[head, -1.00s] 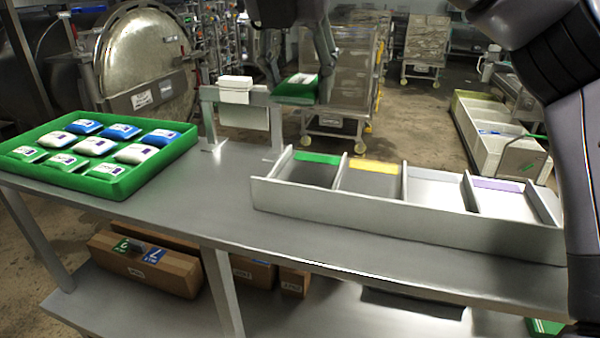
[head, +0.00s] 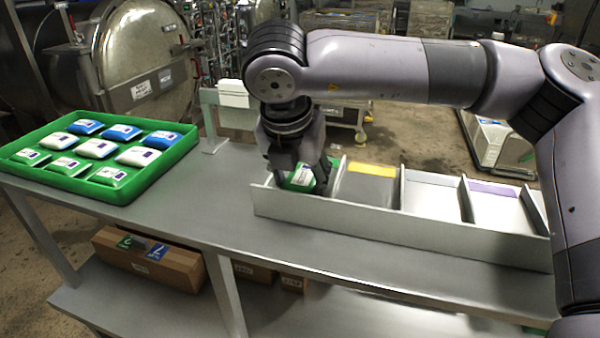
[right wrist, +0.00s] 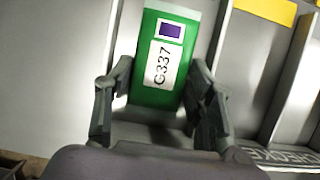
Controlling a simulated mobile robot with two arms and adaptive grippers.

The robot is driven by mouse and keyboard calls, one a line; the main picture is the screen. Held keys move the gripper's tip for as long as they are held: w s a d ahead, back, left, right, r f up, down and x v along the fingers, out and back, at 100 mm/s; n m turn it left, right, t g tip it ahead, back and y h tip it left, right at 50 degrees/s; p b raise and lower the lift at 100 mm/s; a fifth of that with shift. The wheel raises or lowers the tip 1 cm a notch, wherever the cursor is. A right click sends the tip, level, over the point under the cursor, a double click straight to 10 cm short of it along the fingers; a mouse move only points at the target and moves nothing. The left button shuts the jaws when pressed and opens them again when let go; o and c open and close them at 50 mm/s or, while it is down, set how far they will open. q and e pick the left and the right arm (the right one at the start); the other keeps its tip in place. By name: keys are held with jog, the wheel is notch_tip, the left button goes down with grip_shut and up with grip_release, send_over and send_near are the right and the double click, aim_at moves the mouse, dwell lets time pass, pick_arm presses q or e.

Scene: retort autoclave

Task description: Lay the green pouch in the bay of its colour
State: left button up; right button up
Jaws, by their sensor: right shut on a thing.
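My right gripper (head: 300,186) is shut on the green pouch (head: 301,178) at the leftmost bay of the grey divided rack (head: 400,222). In the right wrist view the pouch (right wrist: 162,62) lies between the two fingers (right wrist: 160,95), with a white label reading G337 and a purple patch. The pouch is inside or just over the bay; I cannot tell whether it touches the floor. The gripper mostly hides this bay, but a green strip (head: 334,163) shows at its back edge. The neighbouring bay has a yellow strip (head: 372,169). My left gripper is not in view.
A green tray (head: 122,190) with several blue, white and green-white pouches stands at the table's left. Another bay has a purple strip (head: 493,189). Thin dividers separate the bays. Bare table (head: 215,205) lies between tray and rack. A white box (head: 233,93) stands behind.

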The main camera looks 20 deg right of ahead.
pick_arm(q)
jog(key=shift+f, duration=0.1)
pick_arm(e)
jog(key=shift+s, duration=0.1)
jog(key=shift+a+f, duration=0.1)
jog(key=o, duration=0.8)
jog(key=shift+c, duration=0.2)
jog(key=shift+o, duration=0.8)
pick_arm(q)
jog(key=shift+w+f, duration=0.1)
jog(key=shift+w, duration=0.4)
